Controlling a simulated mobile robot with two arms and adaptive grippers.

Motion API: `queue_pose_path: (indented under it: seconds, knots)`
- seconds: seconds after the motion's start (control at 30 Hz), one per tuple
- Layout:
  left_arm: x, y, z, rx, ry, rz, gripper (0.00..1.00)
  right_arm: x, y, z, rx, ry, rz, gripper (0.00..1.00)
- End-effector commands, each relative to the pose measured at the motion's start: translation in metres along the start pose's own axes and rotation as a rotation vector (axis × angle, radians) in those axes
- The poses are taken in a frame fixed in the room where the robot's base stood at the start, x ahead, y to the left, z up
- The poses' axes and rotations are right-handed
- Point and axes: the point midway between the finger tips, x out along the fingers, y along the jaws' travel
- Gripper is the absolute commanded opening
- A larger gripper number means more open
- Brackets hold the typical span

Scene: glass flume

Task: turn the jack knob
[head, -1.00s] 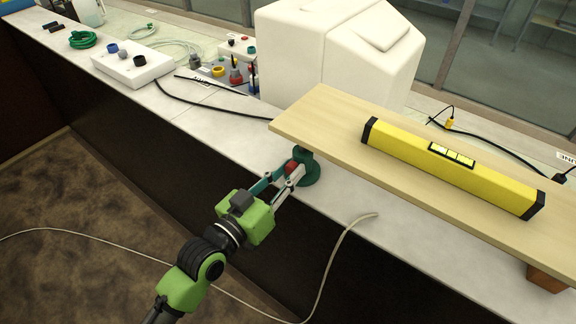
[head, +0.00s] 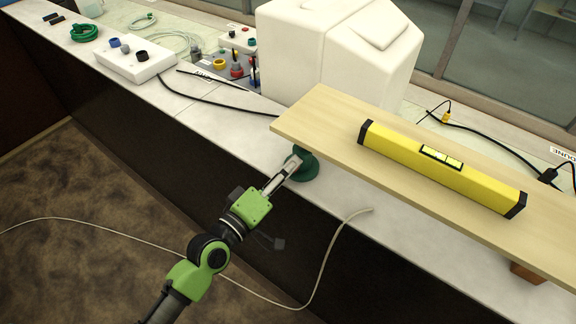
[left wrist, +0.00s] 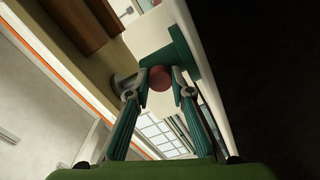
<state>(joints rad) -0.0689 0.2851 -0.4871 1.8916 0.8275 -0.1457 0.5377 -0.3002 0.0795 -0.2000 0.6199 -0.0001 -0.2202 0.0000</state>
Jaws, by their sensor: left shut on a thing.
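The green jack (head: 307,172) stands on the pale bench under the near left end of a wooden board (head: 310,118). Its red round knob (left wrist: 160,78) shows between my fingertips in the left wrist view; the fingers hide it in the head view. My left gripper (head: 291,163) is shut on the knob, its fingers seen almost edge-on from the head. The jack's green body (left wrist: 183,55) also shows just beyond the knob. A yellow spirit level (head: 405,158) lies along the board. My right gripper is not in view.
A brown block (head: 527,272) is under the board's right end. A large white container (head: 295,50) stands behind the board. A white box with knobs (head: 135,65) and a black cable (head: 200,104) are to the left. A pale hose (head: 335,235) hangs over the front edge.

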Motion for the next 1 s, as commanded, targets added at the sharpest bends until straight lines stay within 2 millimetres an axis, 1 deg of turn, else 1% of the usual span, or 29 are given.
queue_pose_path:
  seconds: [0.2, 0.4, 0.6, 1.0]
  knots:
    - [0.0000, 0.0003, -0.0005, -0.155, 0.001, 0.000, 0.00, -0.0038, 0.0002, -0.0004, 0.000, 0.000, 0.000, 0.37]
    - [0.0001, 0.0000, -0.0005, -0.251, 0.001, 0.000, 0.00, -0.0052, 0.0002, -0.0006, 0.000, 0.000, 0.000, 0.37]
    - [0.0001, -0.0002, -0.0005, -0.299, 0.001, 0.000, 0.00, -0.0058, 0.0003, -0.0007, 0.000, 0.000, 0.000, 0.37]
    - [0.0001, -0.0004, -0.0005, -0.311, 0.001, 0.000, 0.00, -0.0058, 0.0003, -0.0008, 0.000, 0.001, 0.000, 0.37]
